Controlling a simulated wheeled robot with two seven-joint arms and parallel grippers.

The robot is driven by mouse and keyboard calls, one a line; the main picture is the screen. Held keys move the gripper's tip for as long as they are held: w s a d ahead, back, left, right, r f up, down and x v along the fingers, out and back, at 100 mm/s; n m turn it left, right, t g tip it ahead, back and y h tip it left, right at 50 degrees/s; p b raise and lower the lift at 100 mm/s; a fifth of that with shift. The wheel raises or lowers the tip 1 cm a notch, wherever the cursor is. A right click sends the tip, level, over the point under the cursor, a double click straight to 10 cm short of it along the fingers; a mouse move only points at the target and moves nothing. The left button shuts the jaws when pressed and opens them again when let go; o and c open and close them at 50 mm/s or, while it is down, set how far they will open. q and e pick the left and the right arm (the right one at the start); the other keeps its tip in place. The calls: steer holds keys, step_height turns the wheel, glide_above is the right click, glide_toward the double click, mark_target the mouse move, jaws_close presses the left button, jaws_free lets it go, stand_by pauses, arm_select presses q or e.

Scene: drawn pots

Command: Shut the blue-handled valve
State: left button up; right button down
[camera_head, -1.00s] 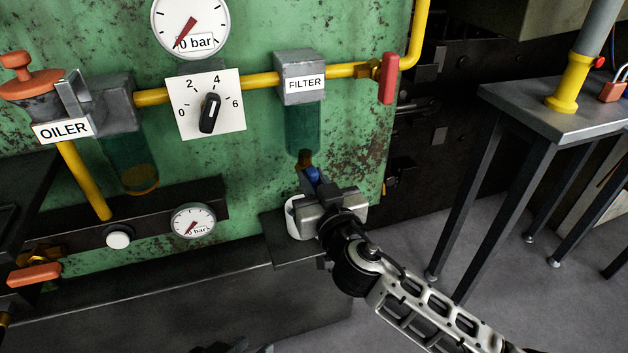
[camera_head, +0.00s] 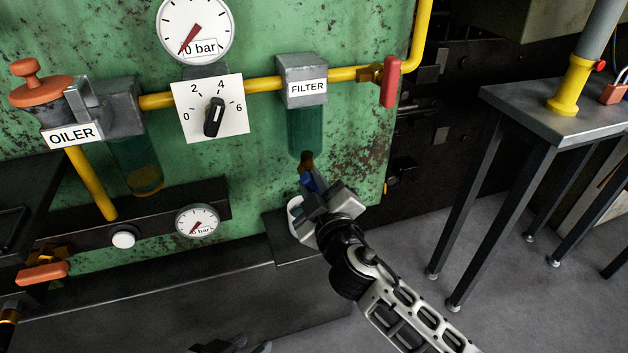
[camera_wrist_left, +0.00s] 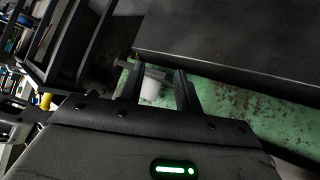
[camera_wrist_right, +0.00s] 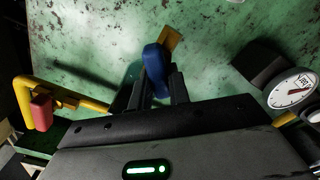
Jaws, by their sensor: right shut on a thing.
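The blue-handled valve sits under the glass bowl of the FILTER unit (camera_head: 305,130). Its blue handle (camera_head: 307,183) is partly hidden by my right gripper (camera_head: 313,190) in the head view. In the right wrist view the blue handle (camera_wrist_right: 157,68) is between the two fingers of my right gripper (camera_wrist_right: 158,82), which is shut on it. The brass valve body (camera_wrist_right: 173,40) shows just beyond the handle. My left gripper (camera_head: 232,346) is low at the bottom edge of the head view, away from the valve. Its fingers (camera_wrist_left: 159,85) are apart and empty in the left wrist view.
A white cup (camera_head: 295,212) stands on a small dark shelf (camera_head: 283,243) below the valve. A red-handled valve (camera_head: 390,82) is on the yellow pipe to the right. The OILER (camera_head: 72,134) and a selector knob (camera_head: 214,117) are to the left. A metal table stands right.

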steer(key=n, duration=0.3)
steer(key=shift+f+n+p, duration=0.1)
steer(key=shift+n+p, duration=0.3)
steer(key=n, duration=0.2)
steer(key=shift+a+f+n, duration=0.1)
steer(key=shift+n, duration=0.2)
steer(key=shift+f+n+p, duration=0.1)
steer(key=shift+n+p, duration=0.35)
steer(key=shift+n, duration=0.75)
arm_select(q)
steer(key=shift+t, duration=0.4)
steer(key=r, duration=0.2)
steer(key=a+r, duration=0.1)
steer(key=r, duration=0.1)
steer(key=shift+s, duration=0.1)
arm_select(e)
steer(key=shift+n, duration=0.3)
arm_select(q)
steer(key=shift+s+f, duration=0.1)
steer(key=shift+f, duration=0.05)
arm_select(e)
steer(key=shift+f, duration=0.1)
steer(key=shift+s, duration=0.1)
steer(key=c, duration=1.3)
jaws_free()
